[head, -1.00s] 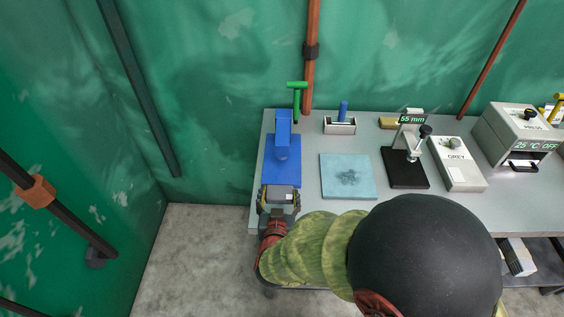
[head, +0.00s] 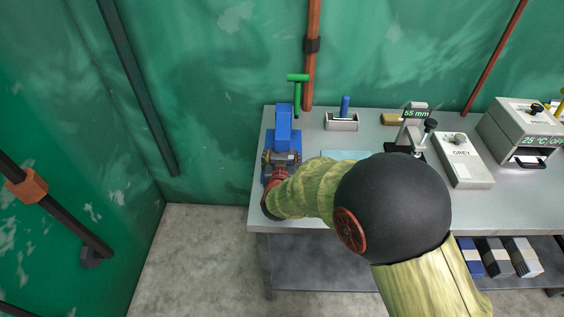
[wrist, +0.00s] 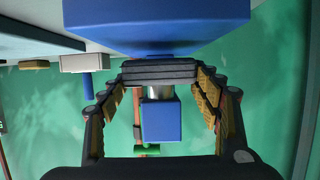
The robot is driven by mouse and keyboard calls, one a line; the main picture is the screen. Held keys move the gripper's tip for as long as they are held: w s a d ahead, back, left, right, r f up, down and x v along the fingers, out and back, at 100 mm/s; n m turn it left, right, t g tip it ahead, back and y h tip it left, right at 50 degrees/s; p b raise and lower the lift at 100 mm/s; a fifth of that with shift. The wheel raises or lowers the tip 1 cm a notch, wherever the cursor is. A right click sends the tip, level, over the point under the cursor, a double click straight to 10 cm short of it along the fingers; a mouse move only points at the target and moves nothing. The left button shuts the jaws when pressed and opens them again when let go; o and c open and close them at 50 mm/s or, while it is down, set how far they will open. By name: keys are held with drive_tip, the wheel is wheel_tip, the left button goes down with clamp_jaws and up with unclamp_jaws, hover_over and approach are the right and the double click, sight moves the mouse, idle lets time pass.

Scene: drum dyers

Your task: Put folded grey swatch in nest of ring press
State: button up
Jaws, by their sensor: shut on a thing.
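The blue press (head: 283,122) with a green T-shaped handle (head: 297,80) stands at the left end of the table. My gripper (head: 281,158) is at its front, shut on the folded grey swatch (head: 284,156). In the wrist view, the swatch (wrist: 160,72) shows as dark layers held level between the fingers of my gripper (wrist: 160,80). That view is upside down: the blue base (wrist: 155,25) is at the top, and the blue head (wrist: 161,121) with its silver ram (wrist: 159,91) is beyond the swatch. The nest is hidden, and I cannot tell whether the swatch touches it.
A pale blue mat (head: 345,155) is partly hidden by my arm. Behind it is a grey holder with a blue-handled tool (head: 341,122). A 55 mm gauge (head: 414,128), a GREY box (head: 462,160) and a heat press (head: 522,130) stand to the right. The green wall is close behind.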

drive_tip(key=shift+f, duration=0.9)
drive_tip(key=shift+f+b, duration=0.2)
drive_tip(key=shift+b, duration=0.15)
drive_tip(key=o, duration=1.1)
drive_tip(key=shift+r, duration=0.15)
